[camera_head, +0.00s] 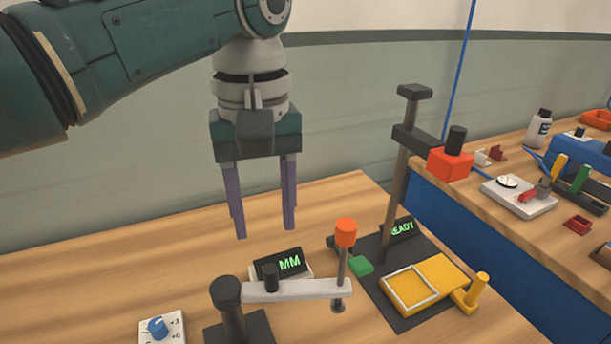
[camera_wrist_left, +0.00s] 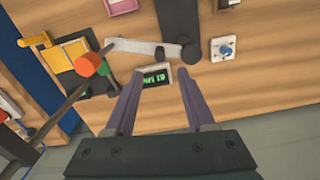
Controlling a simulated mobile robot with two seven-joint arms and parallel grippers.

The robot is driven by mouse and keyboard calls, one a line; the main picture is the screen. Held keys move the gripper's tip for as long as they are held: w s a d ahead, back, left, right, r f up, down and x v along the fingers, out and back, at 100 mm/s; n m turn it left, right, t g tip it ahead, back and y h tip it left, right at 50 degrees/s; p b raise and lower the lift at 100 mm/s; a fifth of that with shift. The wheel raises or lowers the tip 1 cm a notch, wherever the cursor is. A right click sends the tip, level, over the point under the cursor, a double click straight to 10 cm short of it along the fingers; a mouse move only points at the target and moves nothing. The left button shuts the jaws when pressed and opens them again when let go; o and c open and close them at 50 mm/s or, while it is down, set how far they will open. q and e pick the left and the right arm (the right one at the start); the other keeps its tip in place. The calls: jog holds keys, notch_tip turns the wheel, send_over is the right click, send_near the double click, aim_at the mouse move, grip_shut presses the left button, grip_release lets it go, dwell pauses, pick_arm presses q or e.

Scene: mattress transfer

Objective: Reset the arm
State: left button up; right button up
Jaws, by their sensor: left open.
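My left gripper (camera_head: 264,232) hangs above the wooden table with its two purple fingers apart and nothing between them. In the left wrist view its fingers (camera_wrist_left: 157,116) are also spread and empty. Below and in front of it is a dark post (camera_head: 229,311) with a grey swing arm (camera_head: 297,289) that carries an orange-red knob (camera_head: 346,233). A small display (camera_head: 283,265) with green characters sits just behind that arm. My right gripper is not in either view.
A tall stand (camera_head: 396,190) with a red block (camera_head: 450,164) rises from a black base holding a yellow fixture (camera_head: 426,284). A white dial box (camera_head: 161,328) lies front left. A second table (camera_head: 470,185) with several items stands right. The table's left area is clear.

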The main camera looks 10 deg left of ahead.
pick_arm(q)
jog(key=s+d+f+m+t+h, duration=0.15)
jog(key=s+f+m, duration=0.25)
jog(key=s+f, duration=0.55)
jog(key=s+a+r+m+t, duration=0.1)
jog(key=s+a+r, duration=0.15)
jog(key=s, duration=0.25)
jog(key=s+a+r+m+y, duration=0.1)
jog(key=s+a, duration=0.3)
jog(key=s, duration=0.1)
jog(key=s+a+r+m+t, duration=0.1)
jog(key=s+a+r, duration=0.15)
jog(key=s, duration=0.25)
notch_tip(320, 180, up, 38)
jog(key=p, duration=3.8)
jog(key=shift+w+p, duration=0.35)
jog(key=shift+f, duration=0.15)
